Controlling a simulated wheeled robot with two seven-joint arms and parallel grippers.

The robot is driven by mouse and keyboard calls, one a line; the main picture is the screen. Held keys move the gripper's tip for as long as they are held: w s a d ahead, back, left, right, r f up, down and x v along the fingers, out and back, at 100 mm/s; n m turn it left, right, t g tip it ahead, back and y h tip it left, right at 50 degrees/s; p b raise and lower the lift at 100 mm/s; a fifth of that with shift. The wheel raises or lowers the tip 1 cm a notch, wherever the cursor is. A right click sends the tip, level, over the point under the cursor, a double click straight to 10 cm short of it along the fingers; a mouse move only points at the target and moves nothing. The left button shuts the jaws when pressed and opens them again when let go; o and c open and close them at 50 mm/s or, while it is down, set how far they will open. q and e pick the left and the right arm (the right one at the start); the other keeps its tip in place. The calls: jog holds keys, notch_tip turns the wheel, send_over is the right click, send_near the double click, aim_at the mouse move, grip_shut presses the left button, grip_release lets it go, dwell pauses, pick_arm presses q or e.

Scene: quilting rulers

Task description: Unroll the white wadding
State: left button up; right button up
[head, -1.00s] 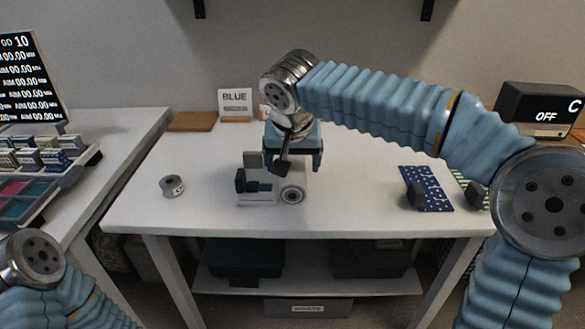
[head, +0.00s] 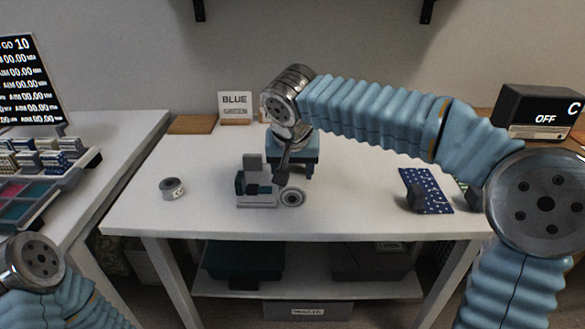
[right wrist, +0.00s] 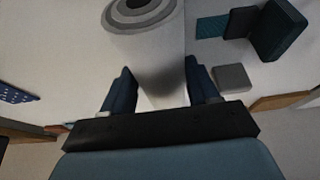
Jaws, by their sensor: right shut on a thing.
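The exact grip is partly hidden in the head view. My left arm enters at the lower left, but its gripper is out of view.
The white and teal machine (head: 256,185) stands close on the roll's left. A grey tape roll (head: 172,188) lies at the table's left. A blue patterned cloth (head: 426,188) with dark weights lies at the right. The table between roll and cloth is clear.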

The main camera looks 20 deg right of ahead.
jog(key=shift+d+f, duration=0.1)
jog(key=shift+d, duration=0.25)
jog(key=shift+c, duration=0.2)
jog(key=s+d, duration=0.1)
jog(key=d, duration=0.3)
jog(key=s+d+b, duration=0.1)
jog(key=d, duration=0.3)
jog(key=s+d+b, duration=0.1)
jog(key=s+d, duration=0.1)
jog(key=d, duration=0.3)
jog(key=shift+d, duration=0.1)
jog(key=o, duration=1.5)
jog(key=p+v, duration=0.2)
jog(key=v, duration=1.1)
jog(key=shift+r, duration=0.4)
